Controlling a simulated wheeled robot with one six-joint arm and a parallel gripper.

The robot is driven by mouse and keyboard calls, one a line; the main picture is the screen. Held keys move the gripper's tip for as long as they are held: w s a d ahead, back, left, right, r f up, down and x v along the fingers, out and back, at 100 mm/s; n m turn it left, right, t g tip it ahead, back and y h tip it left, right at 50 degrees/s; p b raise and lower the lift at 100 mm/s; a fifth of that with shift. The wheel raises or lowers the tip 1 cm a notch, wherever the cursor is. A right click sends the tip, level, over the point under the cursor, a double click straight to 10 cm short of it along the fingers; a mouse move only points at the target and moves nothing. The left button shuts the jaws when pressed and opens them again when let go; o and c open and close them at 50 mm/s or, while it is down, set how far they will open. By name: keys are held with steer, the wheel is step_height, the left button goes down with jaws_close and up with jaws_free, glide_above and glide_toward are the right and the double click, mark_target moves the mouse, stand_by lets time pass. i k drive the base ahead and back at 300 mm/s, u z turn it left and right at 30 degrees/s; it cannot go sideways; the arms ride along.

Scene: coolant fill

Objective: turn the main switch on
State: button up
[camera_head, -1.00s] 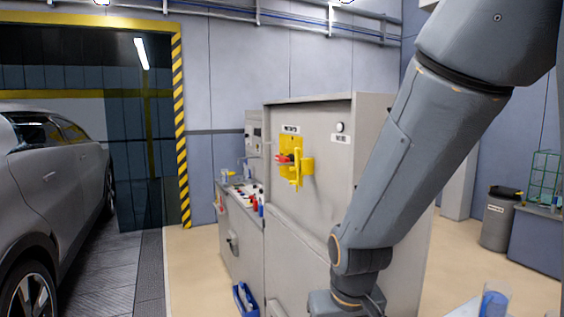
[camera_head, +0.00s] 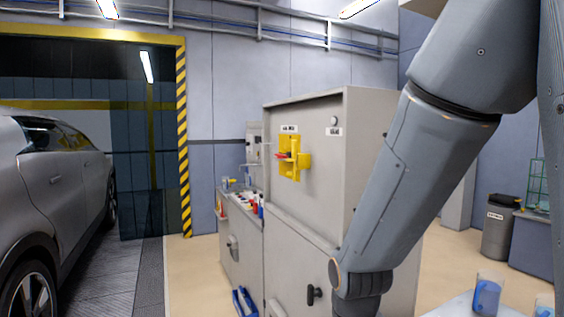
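The main switch (camera_head: 281,156) is a small red handle on a yellow mount (camera_head: 292,158), on the front face of a grey cabinet (camera_head: 310,200). The handle appears to lie roughly level, pointing left. A label sits above it, too small to read surely. My arm comes down from the upper right, in front of the cabinet's right side. My gripper is below the bottom edge of the picture, so its fingers and anything in them are hidden.
A grey car (camera_head: 60,190) stands left. A table with a blue-filled beaker (camera_head: 487,295) is bottom right. Floor between car and cabinet is clear.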

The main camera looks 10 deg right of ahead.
mark_target(284, 157)
steer(key=k, duration=1)
steer(key=u, duration=0.7)
steer(key=i, duration=1)
steer(key=u, duration=0.35)
steer(key=i, duration=0.9)
steer(key=z, duration=1)
steer(key=i, duration=0.75)
steer(key=z, duration=0.75)
